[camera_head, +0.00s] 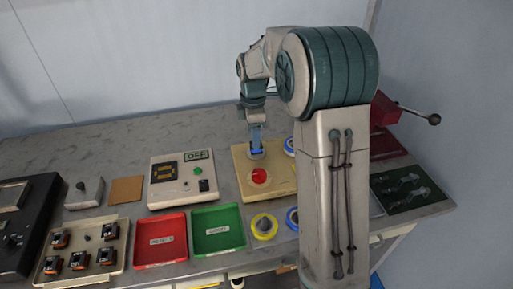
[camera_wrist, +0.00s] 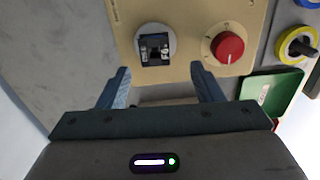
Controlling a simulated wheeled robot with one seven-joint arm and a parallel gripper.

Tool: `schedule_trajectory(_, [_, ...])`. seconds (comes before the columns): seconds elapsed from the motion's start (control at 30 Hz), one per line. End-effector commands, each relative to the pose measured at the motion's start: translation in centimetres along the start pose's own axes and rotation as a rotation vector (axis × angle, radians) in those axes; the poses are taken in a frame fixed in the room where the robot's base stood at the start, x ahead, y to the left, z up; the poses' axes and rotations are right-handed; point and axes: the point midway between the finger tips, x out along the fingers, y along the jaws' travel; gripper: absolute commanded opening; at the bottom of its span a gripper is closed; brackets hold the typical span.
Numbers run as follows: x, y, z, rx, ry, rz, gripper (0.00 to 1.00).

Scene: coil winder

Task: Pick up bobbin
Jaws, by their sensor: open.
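A small square black part with pale sides, seemingly the bobbin (camera_wrist: 155,47), sits on a round grey disc on the beige panel (camera_wrist: 183,12) in the wrist view. My gripper (camera_wrist: 160,70) is open, its two blue-grey fingers apart and empty. In the wrist view the part lies just beyond the fingertips, roughly centred between them; no contact shows. In the head view my gripper (camera_head: 257,149) is over the far part of the beige panel (camera_head: 284,183), and it hides the part there. A red knob (camera_wrist: 227,47) is beside the part.
A cream tray (camera_head: 85,224) holds several small dark parts. A red tray (camera_head: 160,251), a green tray (camera_head: 219,244), a yellow-rimmed spool (camera_head: 264,227) and a control box (camera_head: 170,196) stand nearby. The table behind the control box is clear.

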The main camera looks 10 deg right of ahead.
Motion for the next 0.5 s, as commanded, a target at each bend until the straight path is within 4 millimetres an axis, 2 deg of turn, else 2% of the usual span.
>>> schedule_trajectory(0.33, [4.3,0.6,0.8,0.0,0.0,-0.003,0.6])
schedule_trajectory(0.5, [5.3,0.6,0.8,0.0,0.0,-0.001,0.6])
